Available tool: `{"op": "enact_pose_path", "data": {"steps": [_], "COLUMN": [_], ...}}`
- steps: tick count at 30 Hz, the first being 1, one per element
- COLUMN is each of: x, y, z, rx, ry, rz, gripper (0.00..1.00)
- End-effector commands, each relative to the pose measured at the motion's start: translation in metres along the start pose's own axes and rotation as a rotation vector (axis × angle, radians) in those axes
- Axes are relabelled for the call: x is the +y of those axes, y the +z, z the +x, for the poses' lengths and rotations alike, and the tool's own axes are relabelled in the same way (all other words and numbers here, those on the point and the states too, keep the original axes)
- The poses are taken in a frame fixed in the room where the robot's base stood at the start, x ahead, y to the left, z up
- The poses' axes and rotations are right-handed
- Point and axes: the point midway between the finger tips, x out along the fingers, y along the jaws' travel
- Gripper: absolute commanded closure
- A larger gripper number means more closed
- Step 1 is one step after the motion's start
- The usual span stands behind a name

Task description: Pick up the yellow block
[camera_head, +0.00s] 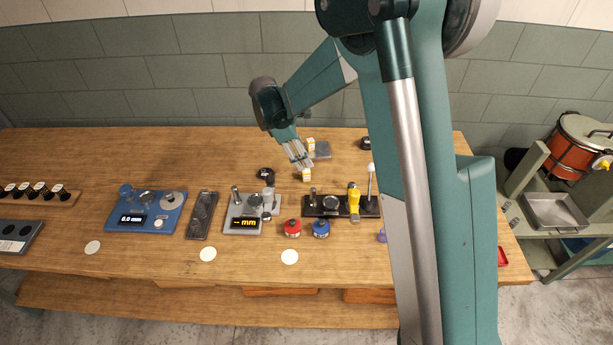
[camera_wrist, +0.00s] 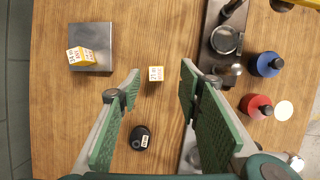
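Two small blocks with yellow sides and white printed faces are in view; the print is too small to read surely. One block (camera_head: 307,175) stands on the wooden table; in the wrist view this block (camera_wrist: 155,74) appears between the fingertips, apart from both. The other block (camera_head: 310,144) is on a grey metal plate (camera_head: 322,152); in the wrist view it (camera_wrist: 80,55) sits tilted at the plate's edge. My gripper (camera_head: 301,160) points down above the table block. In the wrist view my gripper (camera_wrist: 160,74) is open and empty.
A black labelled object (camera_wrist: 140,138) lies near the table block. A dark device with a yellow handle (camera_head: 354,202), a grey device with a display (camera_head: 244,223), a red pot (camera_head: 292,228) and a blue pot (camera_head: 321,228) stand closer to the front. The back left table is clear.

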Motion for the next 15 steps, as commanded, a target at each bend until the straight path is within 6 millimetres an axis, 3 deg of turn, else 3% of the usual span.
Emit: {"op": "enact_pose_path", "data": {"steps": [6, 15], "x": [0.006, 0.006], "y": [-0.017, -0.020], "z": [0.014, 0.015], "rx": [-0.018, -0.021], "ry": [-0.013, -0.015], "rz": [-0.051, -0.060], "gripper": [0.65, 0.65]}}
